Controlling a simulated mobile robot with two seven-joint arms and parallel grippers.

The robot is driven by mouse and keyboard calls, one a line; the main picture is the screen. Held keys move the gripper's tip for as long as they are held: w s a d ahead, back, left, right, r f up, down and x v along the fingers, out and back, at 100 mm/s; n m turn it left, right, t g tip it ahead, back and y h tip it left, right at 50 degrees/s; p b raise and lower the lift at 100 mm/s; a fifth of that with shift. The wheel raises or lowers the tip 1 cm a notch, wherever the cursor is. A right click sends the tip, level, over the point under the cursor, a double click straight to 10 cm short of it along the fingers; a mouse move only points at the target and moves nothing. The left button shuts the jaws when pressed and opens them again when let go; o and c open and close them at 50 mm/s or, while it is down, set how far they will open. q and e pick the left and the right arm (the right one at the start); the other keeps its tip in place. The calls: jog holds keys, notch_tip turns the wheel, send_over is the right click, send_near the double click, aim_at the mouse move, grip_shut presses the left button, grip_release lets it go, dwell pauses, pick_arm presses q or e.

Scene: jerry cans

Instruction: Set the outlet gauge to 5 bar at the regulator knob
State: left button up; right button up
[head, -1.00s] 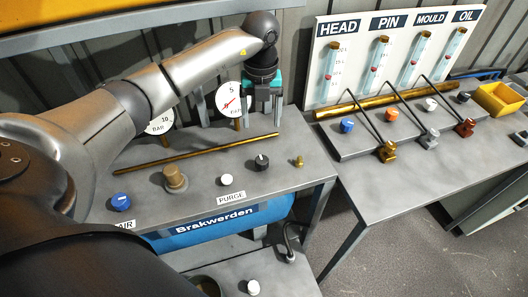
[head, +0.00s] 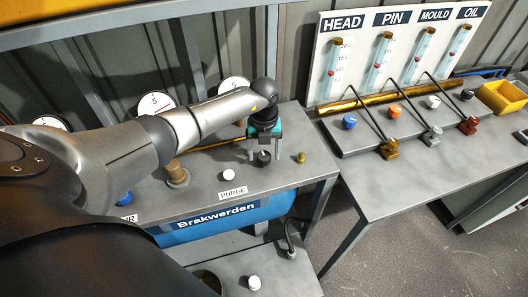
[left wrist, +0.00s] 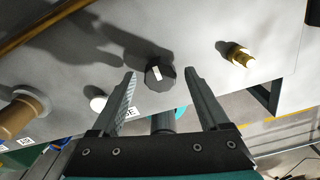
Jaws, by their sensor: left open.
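A black knob with a white pointer mark (head: 262,159) stands on the grey bench top. In the left wrist view the black knob (left wrist: 159,73) lies between my two fingertips, with a gap on each side. My left gripper (head: 264,154) is open, pointing down over this knob; the wrist view also shows the gripper (left wrist: 160,76). White round gauges stand along the back: a right one (head: 233,86), a middle one (head: 156,101) and a left one (head: 50,122). My arm covers parts of them, and I cannot read their needles. My right gripper is not in view.
A brass fitting (head: 301,157) stands right of the knob, a white knob (head: 228,174) and a tan knob (head: 177,174) left of it. A blue knob (head: 124,198) is partly hidden by my arm. A brass pipe (head: 215,144) runs behind.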

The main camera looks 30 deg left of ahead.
pick_arm(q)
jog(key=shift+c, duration=0.3)
grip_shut()
dwell(0.4)
